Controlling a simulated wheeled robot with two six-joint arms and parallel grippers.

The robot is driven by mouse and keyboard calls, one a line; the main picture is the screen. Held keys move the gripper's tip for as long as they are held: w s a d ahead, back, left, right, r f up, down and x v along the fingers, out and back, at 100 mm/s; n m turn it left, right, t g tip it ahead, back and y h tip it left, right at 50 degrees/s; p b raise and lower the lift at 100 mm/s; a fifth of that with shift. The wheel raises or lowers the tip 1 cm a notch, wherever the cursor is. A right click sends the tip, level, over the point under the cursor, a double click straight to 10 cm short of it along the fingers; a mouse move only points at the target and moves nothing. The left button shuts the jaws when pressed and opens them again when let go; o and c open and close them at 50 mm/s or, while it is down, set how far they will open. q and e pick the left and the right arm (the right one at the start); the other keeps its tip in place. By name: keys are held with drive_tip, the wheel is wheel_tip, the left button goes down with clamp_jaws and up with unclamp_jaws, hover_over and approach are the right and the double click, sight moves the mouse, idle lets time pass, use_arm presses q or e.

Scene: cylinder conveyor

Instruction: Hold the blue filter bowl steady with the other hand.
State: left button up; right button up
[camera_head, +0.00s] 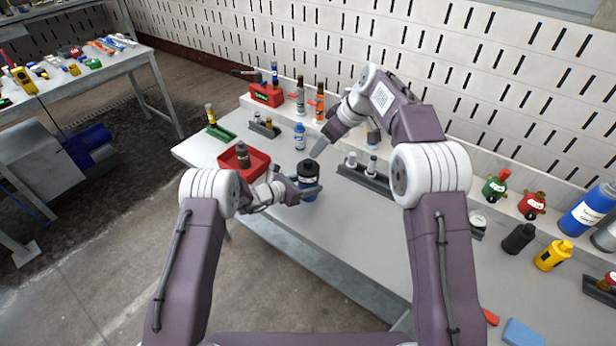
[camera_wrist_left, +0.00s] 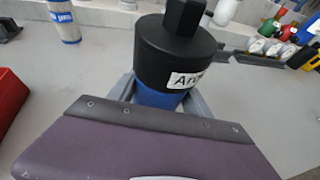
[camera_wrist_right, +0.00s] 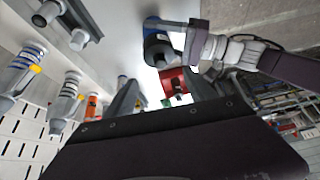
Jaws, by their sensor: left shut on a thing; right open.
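In the left wrist view the bowl (camera_wrist_left: 157,97) shows as a blue band between the fingers, below the labelled black cap (camera_wrist_left: 175,52). My left gripper (camera_head: 305,188) is shut around the bowl from the left. My right gripper (camera_head: 320,149) is open and empty, above and behind the cap, apart from it. In the right wrist view the filter and left gripper show beyond my right fingers (camera_wrist_right: 162,92). The bowl's base is mostly hidden.
A red tray (camera_head: 262,163) with a dark bottle lies left of the filter. A small blue-and-white bottle (camera_head: 300,137) stands behind it. A dark rack (camera_head: 364,179) with pale cylinders lies to the right. Several bottles line the back and right. The table front centre is clear.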

drive_tip(key=o, duration=0.4)
drive_tip(key=shift+d+m, duration=0.1)
drive_tip(key=shift+m, duration=0.7)
drive_tip(key=m+t+h, duration=0.1)
drive_tip(key=m+h, duration=0.4)
drive_tip(key=m, duration=0.5)
approach(308, 161)
drive_tip(key=x, duration=1)
drive_tip(key=shift+f, duration=0.25)
drive_tip(key=shift+c, duration=0.2)
drive_tip(key=c, duration=1.6)
drive_tip(key=o, duration=1.5)
